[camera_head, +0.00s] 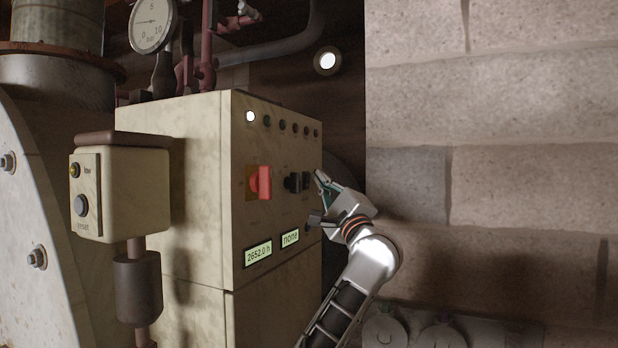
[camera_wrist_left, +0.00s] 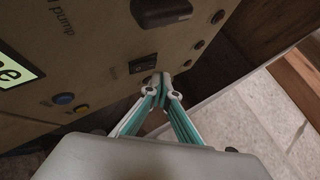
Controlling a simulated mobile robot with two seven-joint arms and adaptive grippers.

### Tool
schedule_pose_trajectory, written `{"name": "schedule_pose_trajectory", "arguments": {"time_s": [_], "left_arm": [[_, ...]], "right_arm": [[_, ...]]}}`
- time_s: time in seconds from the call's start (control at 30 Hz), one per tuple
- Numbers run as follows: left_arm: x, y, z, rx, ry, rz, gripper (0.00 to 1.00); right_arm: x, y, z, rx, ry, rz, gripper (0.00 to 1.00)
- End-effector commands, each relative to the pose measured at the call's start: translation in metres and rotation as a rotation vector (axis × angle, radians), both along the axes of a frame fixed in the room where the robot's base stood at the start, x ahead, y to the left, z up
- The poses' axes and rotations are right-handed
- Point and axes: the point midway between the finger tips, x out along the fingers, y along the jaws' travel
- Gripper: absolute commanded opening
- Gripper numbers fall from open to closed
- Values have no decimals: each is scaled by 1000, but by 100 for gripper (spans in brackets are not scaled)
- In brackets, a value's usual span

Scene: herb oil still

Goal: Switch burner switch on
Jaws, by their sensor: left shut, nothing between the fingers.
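The cream control cabinet (camera_head: 200,190) stands left of centre in the head view. Its front has a red rotary handle (camera_head: 262,182) and a black knob (camera_head: 293,182). In the left wrist view a small black rocker switch (camera_wrist_left: 143,63) sits beside a large black knob (camera_wrist_left: 162,10); I cannot read a burner label. My left gripper (camera_head: 319,178) is shut and empty at the cabinet's right front. In the left wrist view its fingertips (camera_wrist_left: 160,78) are just below and right of the rocker; contact cannot be told. My right gripper is not seen.
Several indicator lamps run along the cabinet top, the leftmost lit (camera_head: 250,116). Two green displays (camera_head: 258,253) sit low on the front. A stone wall (camera_head: 500,160) stands at right.

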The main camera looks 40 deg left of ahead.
Motion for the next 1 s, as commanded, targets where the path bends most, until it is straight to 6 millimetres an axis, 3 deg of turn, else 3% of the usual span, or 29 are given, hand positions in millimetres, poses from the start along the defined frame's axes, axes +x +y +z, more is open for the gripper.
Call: {"name": "schedule_pose_trajectory", "arguments": {"time_s": [1.0], "left_arm": [[-2,10,1,0,0,0,0]], "right_arm": [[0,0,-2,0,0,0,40]]}}
